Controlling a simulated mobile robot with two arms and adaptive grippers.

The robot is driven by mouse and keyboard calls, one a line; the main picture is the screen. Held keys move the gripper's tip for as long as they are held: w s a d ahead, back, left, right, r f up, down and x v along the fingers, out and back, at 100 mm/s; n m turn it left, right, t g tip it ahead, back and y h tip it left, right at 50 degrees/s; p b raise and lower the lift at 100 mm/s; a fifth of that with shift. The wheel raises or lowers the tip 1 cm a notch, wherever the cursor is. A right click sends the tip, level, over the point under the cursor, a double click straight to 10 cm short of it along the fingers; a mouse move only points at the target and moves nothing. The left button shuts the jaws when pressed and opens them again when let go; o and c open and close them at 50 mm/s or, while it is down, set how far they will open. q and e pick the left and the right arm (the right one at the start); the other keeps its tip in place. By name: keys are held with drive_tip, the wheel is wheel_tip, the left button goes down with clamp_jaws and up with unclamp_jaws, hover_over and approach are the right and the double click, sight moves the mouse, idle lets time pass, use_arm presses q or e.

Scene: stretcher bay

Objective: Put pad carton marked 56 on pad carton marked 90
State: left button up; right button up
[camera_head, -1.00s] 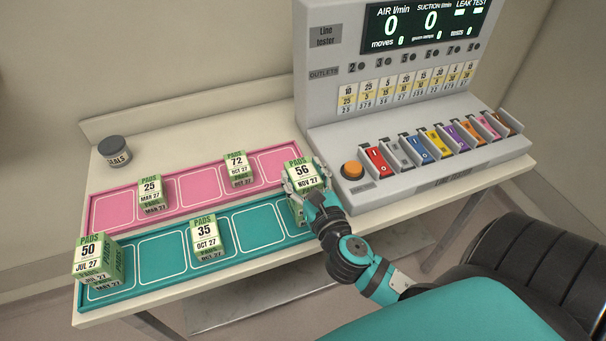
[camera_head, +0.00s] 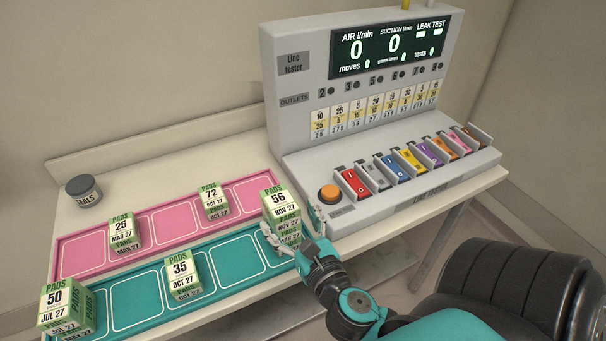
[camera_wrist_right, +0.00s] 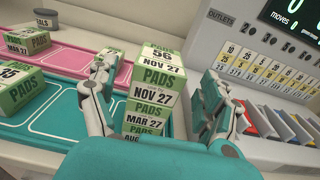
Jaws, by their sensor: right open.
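The pad carton marked 56 (camera_head: 281,203), white and green, is the top of a stack at the right end of the teal tray. In the right wrist view the carton (camera_wrist_right: 163,58) rests on other cartons (camera_wrist_right: 150,108), dated MAR 27 and AUG on lower faces. No number 90 is readable; the faces below are partly hidden. My right gripper (camera_head: 291,226) is open, one finger on either side of the stack, with visible gaps in the wrist view (camera_wrist_right: 158,90). My left gripper is not in view.
Cartons marked 25 (camera_head: 123,231) and 72 (camera_head: 212,200) stand in the pink tray (camera_head: 175,222). Cartons 50 (camera_head: 62,307) and 35 (camera_head: 180,272) stand in the teal tray (camera_head: 137,300). The line tester (camera_head: 278,150) rises close behind and right of the stack.

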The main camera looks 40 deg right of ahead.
drive_tip(key=v, duration=0.6)
drive_tip(key=shift+s+b, duration=0.25)
drive_tip(key=shift+b, duration=0.2)
